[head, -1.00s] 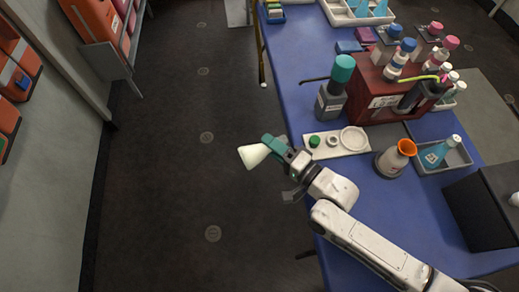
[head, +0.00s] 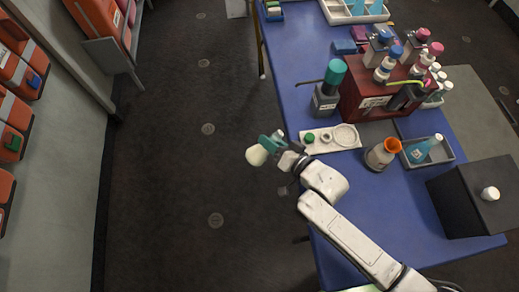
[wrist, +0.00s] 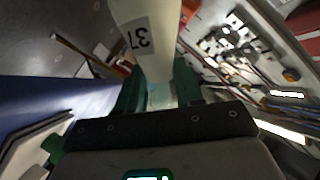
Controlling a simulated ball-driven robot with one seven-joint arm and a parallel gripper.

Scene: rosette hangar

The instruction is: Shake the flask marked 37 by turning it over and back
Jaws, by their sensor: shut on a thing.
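The pale cream flask marked 37 (head: 256,156) is off the table, over the floor beyond its left edge. My gripper (head: 271,143), with teal fingers, is shut on it. In the head view its broad rounded end faces left and toward the camera, so it lies tilted, not upright. In the wrist view the flask (wrist: 146,32) rises from between the fingers of my gripper (wrist: 158,88), and its grey label reads 37 upside down. The head view does not show the label. I cannot tell what is inside the flask.
The blue table (head: 380,210) fills the right. A white tray (head: 330,139) with small lids lies near its left edge, beside a teal-capped bottle (head: 327,88). A red rack (head: 372,92), an orange-topped flask (head: 382,153) and a black box (head: 468,200) stand farther right. Dark floor is clear at left.

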